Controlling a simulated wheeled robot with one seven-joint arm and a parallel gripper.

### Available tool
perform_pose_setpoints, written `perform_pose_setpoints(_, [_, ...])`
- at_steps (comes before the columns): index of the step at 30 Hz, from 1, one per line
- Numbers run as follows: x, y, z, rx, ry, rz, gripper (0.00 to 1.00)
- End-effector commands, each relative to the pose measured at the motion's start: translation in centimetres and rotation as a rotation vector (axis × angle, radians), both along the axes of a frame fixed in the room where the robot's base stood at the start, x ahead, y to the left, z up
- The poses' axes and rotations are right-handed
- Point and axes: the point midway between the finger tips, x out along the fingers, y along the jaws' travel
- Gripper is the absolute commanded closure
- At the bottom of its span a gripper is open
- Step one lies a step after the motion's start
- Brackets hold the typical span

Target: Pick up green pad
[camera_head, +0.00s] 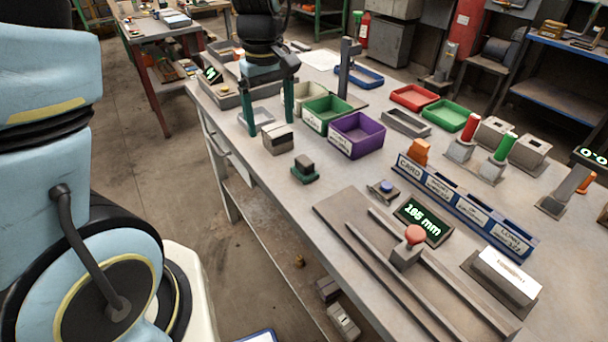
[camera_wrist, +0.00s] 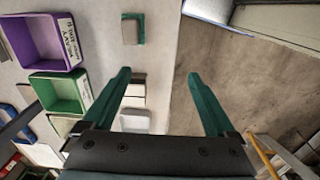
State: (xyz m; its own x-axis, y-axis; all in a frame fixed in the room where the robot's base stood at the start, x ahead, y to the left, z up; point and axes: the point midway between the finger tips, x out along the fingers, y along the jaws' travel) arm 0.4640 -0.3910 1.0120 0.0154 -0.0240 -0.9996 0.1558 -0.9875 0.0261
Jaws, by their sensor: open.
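In the wrist view the pad (camera_wrist: 142,30) shows as a green edge around the block's grey-brown top, near the upper middle. My gripper (camera_head: 270,126) has dark green fingers pointing down, spread wide apart with nothing between them. It is over the bench, farther back and to the left of the pad in the head view. In the wrist view the open fingers (camera_wrist: 159,74) are below the pad, apart from it.
A grey block (camera_head: 278,139) stands between my gripper and the pad. A purple bin (camera_head: 356,138) and a green bin (camera_head: 325,116) stand to the right, near a grey post (camera_head: 346,70). A railed fixture (camera_head: 400,260) occupies the near bench. The bench edge is close on the left.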

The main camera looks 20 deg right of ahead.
Motion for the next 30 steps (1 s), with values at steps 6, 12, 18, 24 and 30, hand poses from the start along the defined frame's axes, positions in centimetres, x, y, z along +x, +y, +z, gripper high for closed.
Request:
perform_pose_setpoints(6, [-2.7, -6.0, -1.4, 0.020, 0.015, 0.049, 0.09])
perform_pose_setpoints(12, [-3.4, -7.1, -2.4, 0.027, 0.018, 0.071, 0.09])
perform_pose_setpoints(18, [-3.4, -7.0, -5.5, 0.028, 0.019, 0.070, 0.09])
perform_pose_setpoints(24, [-3.3, -7.0, -7.1, 0.025, 0.017, 0.070, 0.09])
perform_pose_setpoints(30, [-3.0, -6.5, -9.0, 0.028, 0.020, 0.072, 0.09])
